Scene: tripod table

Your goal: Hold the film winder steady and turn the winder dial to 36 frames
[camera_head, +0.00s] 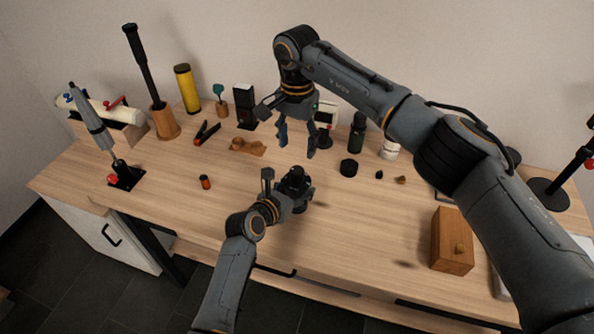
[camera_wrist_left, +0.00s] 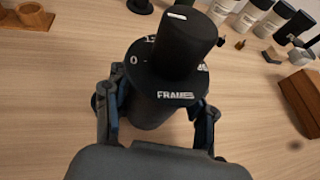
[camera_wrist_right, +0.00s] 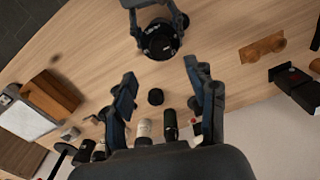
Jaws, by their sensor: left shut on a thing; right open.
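The film winder (camera_head: 296,180) is a black cylinder standing upright on the table. In the left wrist view its dial (camera_wrist_left: 180,45) is a tall black knob with a white mark on top, above a flange (camera_wrist_left: 150,85) with white numerals and the word FRAMES. The numeral under the mark cannot be read. My left gripper (camera_head: 288,195) is shut on the winder's body, a finger on either side. My right gripper (camera_head: 297,145) is open and empty, fingers pointing down, above and behind the winder. In the right wrist view the winder (camera_wrist_right: 160,40) lies beyond the open fingers.
A black round lid (camera_head: 349,167) and a dark bottle (camera_head: 357,132) stand right of the right gripper. A wooden box (camera_head: 452,240) sits at the right. A small orange-and-black canister (camera_head: 205,182) stands left. The table front between canister and winder is clear.

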